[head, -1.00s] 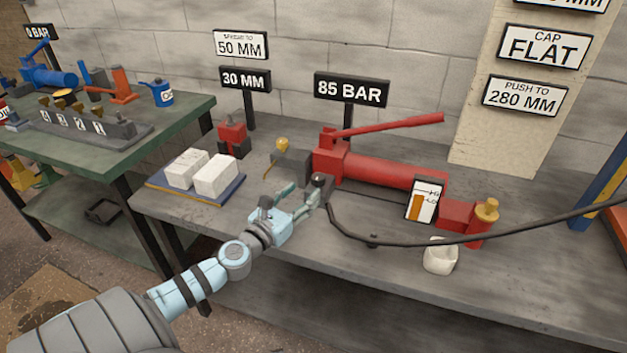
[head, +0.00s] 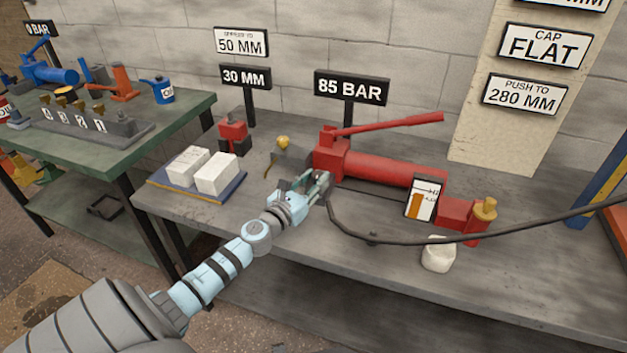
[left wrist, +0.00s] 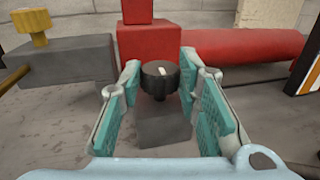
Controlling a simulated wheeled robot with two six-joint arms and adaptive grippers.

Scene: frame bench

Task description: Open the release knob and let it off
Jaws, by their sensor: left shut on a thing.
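The red hand pump (head: 385,168) lies on the grey bench with its long red lever raised. Its release knob (left wrist: 160,78) is black and round with a white mark on top, at the near face of the red block (left wrist: 148,45). My left gripper (head: 318,184) reaches the pump's left end. In the left wrist view its teal-padded fingers (left wrist: 160,90) stand on either side of the knob and are shut on it. In the head view the fingers mostly hide the knob. My right gripper is not in view.
A black hose (head: 400,241) runs from near the gripper across the bench front. A gauge card (head: 423,199), a white cup (head: 438,254) and a brass cap (head: 485,208) are to the right. White blocks (head: 216,173) on a tray and a brass-knobbed grey block (left wrist: 67,62) are left.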

